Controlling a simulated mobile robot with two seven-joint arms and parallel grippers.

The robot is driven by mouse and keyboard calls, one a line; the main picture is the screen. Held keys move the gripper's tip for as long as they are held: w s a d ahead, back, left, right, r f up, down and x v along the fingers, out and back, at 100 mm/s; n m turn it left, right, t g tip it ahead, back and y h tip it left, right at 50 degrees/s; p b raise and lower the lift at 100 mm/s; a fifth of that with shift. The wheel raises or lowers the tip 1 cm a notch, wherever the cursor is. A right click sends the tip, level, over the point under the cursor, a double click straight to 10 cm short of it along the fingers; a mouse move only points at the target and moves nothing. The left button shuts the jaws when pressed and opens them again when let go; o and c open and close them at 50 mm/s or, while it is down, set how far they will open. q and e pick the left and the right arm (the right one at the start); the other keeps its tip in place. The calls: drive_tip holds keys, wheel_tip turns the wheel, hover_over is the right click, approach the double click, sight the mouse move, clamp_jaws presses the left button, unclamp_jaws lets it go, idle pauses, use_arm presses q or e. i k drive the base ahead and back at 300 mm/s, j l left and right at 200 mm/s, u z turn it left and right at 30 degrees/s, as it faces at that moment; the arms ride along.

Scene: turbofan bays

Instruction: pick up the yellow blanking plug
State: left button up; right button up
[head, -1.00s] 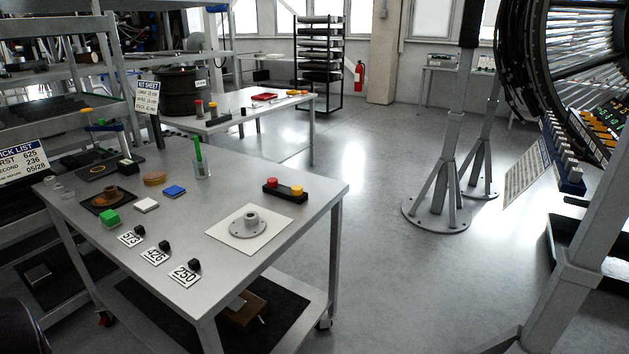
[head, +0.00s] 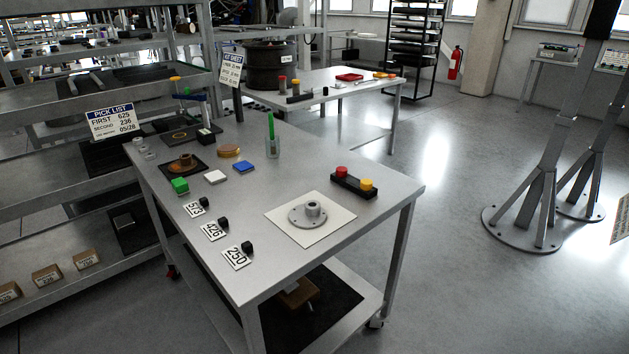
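A yellow plug (head: 366,184) stands in a black holder (head: 352,188) near the right edge of the near metal table. A red plug (head: 341,172) stands beside it in the same holder. A grey flanged part (head: 309,213) lies on a white sheet (head: 283,226) just in front of the holder. Neither of my grippers shows in the head view.
The near table (head: 258,279) also bears a green block (head: 180,186), a blue block (head: 243,166), a glass with a green stick (head: 271,140) and number cards (head: 237,257). Shelving stands at left. A second table (head: 331,81) stands behind. Floor at right is clear up to the stand (head: 521,230).

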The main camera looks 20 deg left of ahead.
sight(367, 183)
drive_tip(key=i+l+u, duration=0.15)
drive_tip(key=u, duration=0.2)
drive_tip(key=i+l+u, duration=0.1)
drive_tip(key=u, duration=0.25)
drive_tip(key=l+u, duration=0.35)
drive_tip(key=i+j, duration=0.05)
drive_tip(key=j, duration=0.05)
